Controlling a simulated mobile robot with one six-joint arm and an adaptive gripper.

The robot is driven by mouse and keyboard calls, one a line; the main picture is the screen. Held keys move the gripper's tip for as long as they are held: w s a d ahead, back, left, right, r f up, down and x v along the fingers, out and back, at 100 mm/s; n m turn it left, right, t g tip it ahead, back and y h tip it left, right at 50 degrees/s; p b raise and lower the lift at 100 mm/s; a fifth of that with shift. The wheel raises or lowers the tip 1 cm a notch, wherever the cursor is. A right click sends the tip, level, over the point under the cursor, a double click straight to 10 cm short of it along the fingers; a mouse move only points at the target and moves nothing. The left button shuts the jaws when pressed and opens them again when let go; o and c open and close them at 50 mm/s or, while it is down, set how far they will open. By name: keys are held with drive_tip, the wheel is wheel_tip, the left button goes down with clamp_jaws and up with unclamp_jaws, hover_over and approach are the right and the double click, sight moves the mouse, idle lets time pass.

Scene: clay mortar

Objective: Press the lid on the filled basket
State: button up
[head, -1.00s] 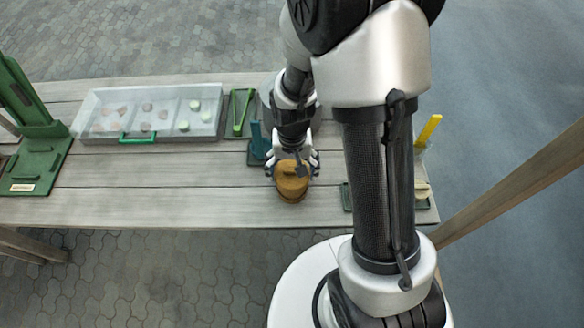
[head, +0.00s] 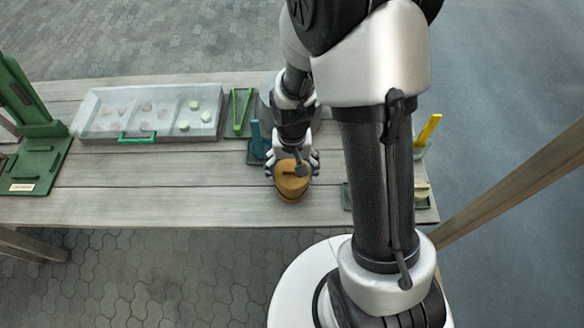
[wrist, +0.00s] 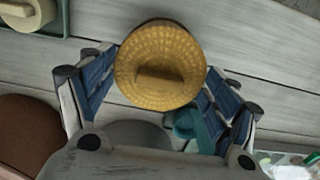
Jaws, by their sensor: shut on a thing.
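A round, golden woven lid (head: 292,184) with a bar handle on top sits at the top of the basket (head: 291,198), near the table's front edge. In the wrist view the lid (wrist: 160,52) fills the space between my fingertips and hides the basket below it. My gripper (head: 293,167) reaches it from the far side. Its blue-padded fingers (wrist: 161,68) lie on either side of the lid's edge and are shut on it. I cannot tell whether the lid is fully seated on the rim.
A clear compartment tray (head: 150,112) with small discs stands at the left back. Green tongs (head: 240,112) and a blue upright piece (head: 257,140) stand near my gripper. A green stand (head: 38,150) is at the far left. The table front left of the basket is clear.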

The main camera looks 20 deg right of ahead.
drive_tip(key=shift+f+b, duration=0.35)
drive_tip(key=shift+f, duration=0.1)
idle(0.8)
drive_tip(key=o, duration=0.8)
drive_tip(key=shift+r, duration=0.1)
drive_tip(key=shift+r+p, duration=2.45)
drive_tip(key=shift+r, duration=0.55)
drive_tip(key=shift+f, duration=0.1)
drive_tip(key=shift+c, duration=0.6)
clamp_jaws()
